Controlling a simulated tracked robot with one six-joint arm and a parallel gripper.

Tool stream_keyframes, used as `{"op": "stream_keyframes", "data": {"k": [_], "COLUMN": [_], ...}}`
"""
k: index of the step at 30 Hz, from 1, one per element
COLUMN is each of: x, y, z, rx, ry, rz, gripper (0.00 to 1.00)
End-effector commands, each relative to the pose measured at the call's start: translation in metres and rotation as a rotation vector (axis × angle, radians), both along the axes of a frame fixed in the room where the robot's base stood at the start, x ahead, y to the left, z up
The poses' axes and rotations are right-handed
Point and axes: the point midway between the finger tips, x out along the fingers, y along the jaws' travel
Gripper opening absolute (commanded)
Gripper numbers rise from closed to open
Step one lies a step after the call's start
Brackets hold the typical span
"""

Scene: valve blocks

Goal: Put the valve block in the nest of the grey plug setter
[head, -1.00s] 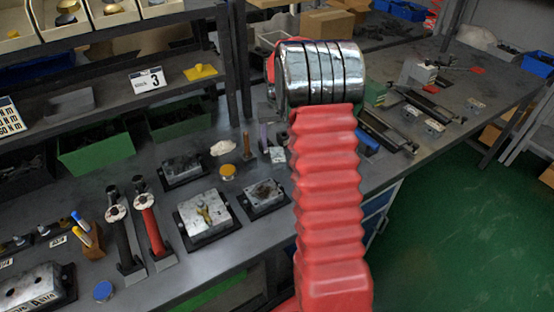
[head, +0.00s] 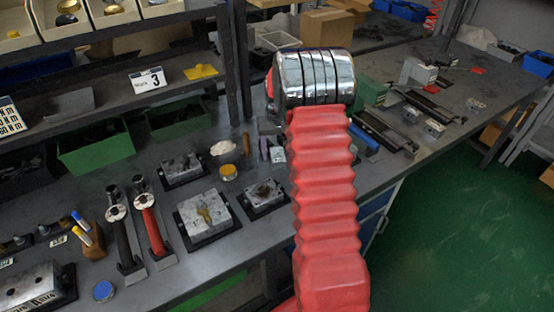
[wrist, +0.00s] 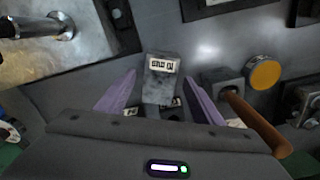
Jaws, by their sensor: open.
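In the wrist view, a grey block (wrist: 161,88) with a white label, which looks like the valve block, lies on the bench ahead of my gripper (wrist: 160,84). My gripper's two purple fingers are spread wide, one on each side of the block, with gaps showing. In the head view, one purple finger shows left of my red arm, beside a small pale block (head: 278,155); the rest of the gripper is hidden. A grey machine (head: 416,72) at the far right of the bench may be the plug setter; its nest cannot be made out.
A brown handle (wrist: 258,125), a block with a hole (wrist: 222,80) and a yellow disc (wrist: 264,72) are close to the right finger. A metal plate fixture (head: 204,212) stands near the bench front. A green machine (head: 372,92) and small blocks (head: 434,128) are to the right.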

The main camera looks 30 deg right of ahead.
Motion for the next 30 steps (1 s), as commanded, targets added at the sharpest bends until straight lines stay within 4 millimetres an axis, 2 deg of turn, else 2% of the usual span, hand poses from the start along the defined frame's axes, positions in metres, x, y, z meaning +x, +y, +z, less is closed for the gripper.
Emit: {"op": "stream_keyframes", "data": {"k": [12,30], "x": [-0.0002,-0.0002], "y": [-0.0002,-0.0002], "z": [0.0005,0.0005], "rx": [0.000,0.000], "ry": [0.000,0.000], "rz": [0.000,-0.001], "gripper": [0.60,0.17]}}
